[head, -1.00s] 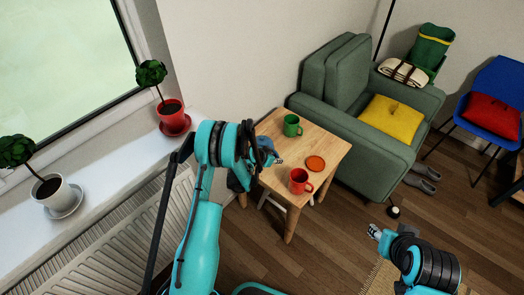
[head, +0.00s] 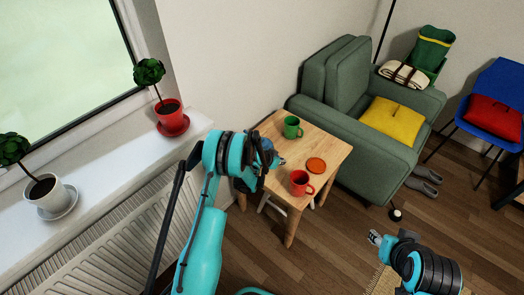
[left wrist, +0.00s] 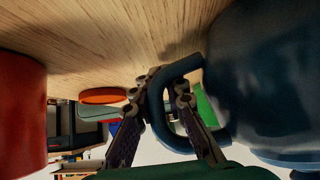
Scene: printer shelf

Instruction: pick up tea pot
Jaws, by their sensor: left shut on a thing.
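The dark blue tea pot (left wrist: 262,85) fills the right side of the left wrist view, where the table appears at the top. My left gripper (left wrist: 165,88) is shut on its curved handle, with a finger on either side. In the head view the tea pot (head: 268,153) shows only partly behind my left wrist, at the left side of the small wooden table. From these views I cannot tell whether it touches the table. My right gripper (head: 376,238) is low at the right, over the floor, away from the table; its fingers are too small to read.
On the wooden table (head: 329,153) stand a green mug (head: 292,127) and a red mug (head: 299,183), with an orange coaster (head: 316,166) between them. A green armchair (head: 350,145) stands right behind the table. A radiator (head: 110,240) and windowsill run along the left.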

